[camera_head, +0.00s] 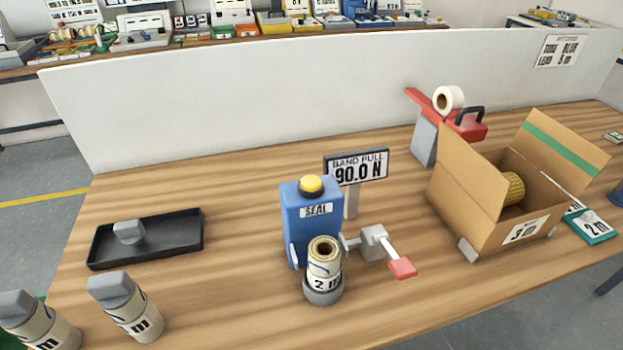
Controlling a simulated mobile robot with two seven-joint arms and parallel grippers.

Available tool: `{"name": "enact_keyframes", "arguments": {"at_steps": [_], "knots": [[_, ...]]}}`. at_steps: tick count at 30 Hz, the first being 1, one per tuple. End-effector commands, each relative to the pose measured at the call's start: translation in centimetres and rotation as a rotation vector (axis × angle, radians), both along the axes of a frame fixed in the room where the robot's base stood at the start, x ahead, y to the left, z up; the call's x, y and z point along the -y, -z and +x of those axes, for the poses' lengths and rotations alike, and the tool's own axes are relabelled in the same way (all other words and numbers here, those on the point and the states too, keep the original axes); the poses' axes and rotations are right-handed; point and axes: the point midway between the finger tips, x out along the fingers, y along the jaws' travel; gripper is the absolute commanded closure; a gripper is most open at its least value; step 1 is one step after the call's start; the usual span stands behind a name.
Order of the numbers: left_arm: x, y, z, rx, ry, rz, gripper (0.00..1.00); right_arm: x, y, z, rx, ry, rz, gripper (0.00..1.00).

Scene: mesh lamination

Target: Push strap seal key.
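A blue seal machine (300,222) stands near the middle of the wooden table, with a "SEAL" label on its front. A yellow round key (311,185) sits on its top. A roll marked "2 m" (323,258) stands upright in a grey round holder (323,290) at the machine's front. A grey crank with a red handle (402,267) sticks out to the right. A display (357,167) behind it reads "BAND PULL 90.0 N". Neither of my grippers shows in the head view.
A black tray (180,237) with a grey block (128,232) lies at the left. Two grey-capped rolls stand at the front left. An open cardboard box (470,205) holding a yellow roll (513,188), and a red tape dispenser (470,128), stand at the right. A white partition (240,100) closes the back.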

Motion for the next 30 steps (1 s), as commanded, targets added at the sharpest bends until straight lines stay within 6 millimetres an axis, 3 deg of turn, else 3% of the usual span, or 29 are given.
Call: {"name": "enact_keyframes", "arguments": {"at_steps": [2, 23, 30], "knots": [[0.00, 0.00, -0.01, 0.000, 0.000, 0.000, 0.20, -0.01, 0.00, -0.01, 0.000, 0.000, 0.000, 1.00], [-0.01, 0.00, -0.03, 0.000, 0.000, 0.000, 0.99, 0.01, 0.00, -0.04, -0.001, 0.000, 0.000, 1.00], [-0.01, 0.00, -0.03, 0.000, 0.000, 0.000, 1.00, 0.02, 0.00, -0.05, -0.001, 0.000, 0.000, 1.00]]}}
